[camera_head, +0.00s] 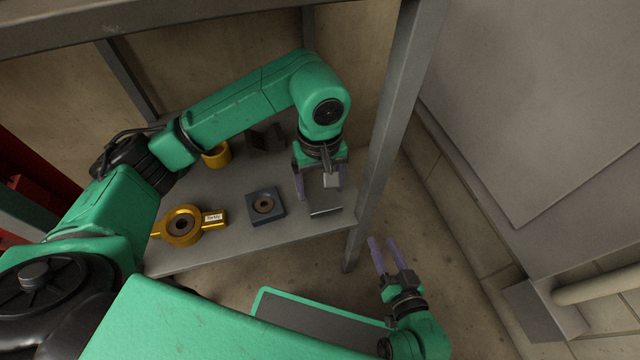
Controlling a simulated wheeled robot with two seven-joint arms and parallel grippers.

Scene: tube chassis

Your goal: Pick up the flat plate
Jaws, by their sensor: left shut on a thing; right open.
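The flat plate (325,203) is a thin grey piece near the right front part of the grey shelf. My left gripper (320,193) reaches down over it and is shut on it, with purple fingers at its sides. Part of the plate is hidden by the gripper, and I cannot tell whether it is clear of the shelf. My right gripper (378,243) is open and empty, low in front of the shelf's right front corner.
On the shelf (235,220) are a dark square block with a round hole (265,205), a yellow ring part with a label (182,226), a yellow cylinder (217,156) and a dark bracket (265,139). A grey upright post (390,120) stands right of my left gripper.

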